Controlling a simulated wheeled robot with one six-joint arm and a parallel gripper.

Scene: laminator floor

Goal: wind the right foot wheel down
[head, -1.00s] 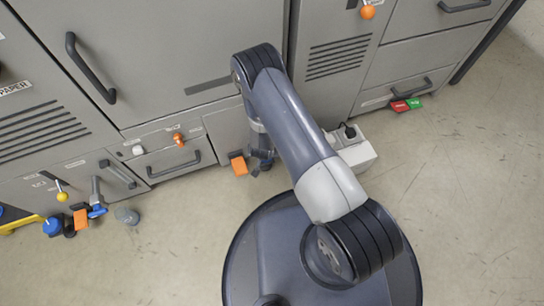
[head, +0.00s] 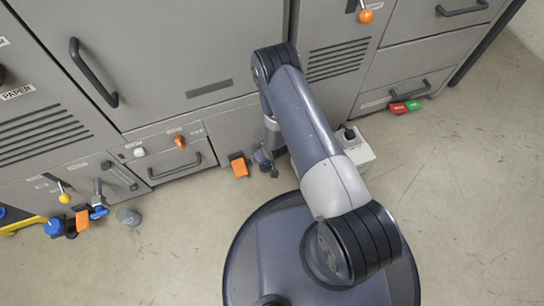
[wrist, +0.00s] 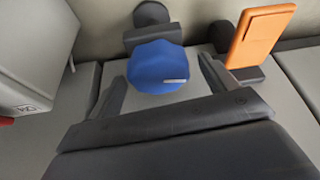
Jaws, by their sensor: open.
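The right foot wheel is a blue knob (wrist: 158,66) with a pale mark on its rim, seen in the wrist view below a dark round foot (wrist: 151,14). My gripper (wrist: 162,82) is open, with one finger on each side of the wheel's near part. I cannot tell whether either finger touches it. In the head view my gripper (head: 268,162) is low at the cabinet's base, just right of an orange pedal (head: 239,167). There the wheel is mostly hidden by my gripper.
The orange pedal stands close beside the right finger in the wrist view (wrist: 262,35). A white socket box (head: 357,150) sits on the floor to the right. Another blue wheel (head: 54,227) and orange pedal (head: 82,219) are far left.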

